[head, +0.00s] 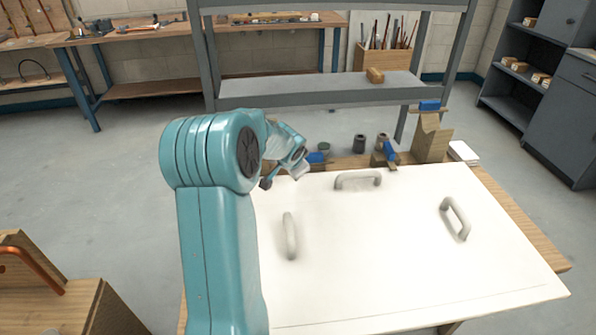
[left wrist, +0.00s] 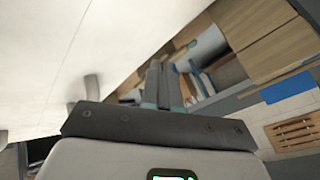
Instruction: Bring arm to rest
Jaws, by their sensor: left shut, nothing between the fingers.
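My left arm rises in teal at the left of the head view, and its forearm points away over the far left edge of the white panel (head: 400,240). My left gripper (left wrist: 164,72) shows in the left wrist view with its two dark fingers together and nothing between them. In the head view my own wrist mostly hides the fingers. The gripper appears close to the bench's back edge; I cannot tell whether it touches anything. My right arm and gripper are not in view.
Three grey handle-shaped pieces (head: 358,181) sit on the panel. Behind it stand dark cylinders (head: 359,144), a blue clamp (head: 390,152) and a wooden block (head: 432,140). A grey shelf rack (head: 320,90) stands beyond. Bottom left is a wooden box (head: 85,305) with a copper pipe.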

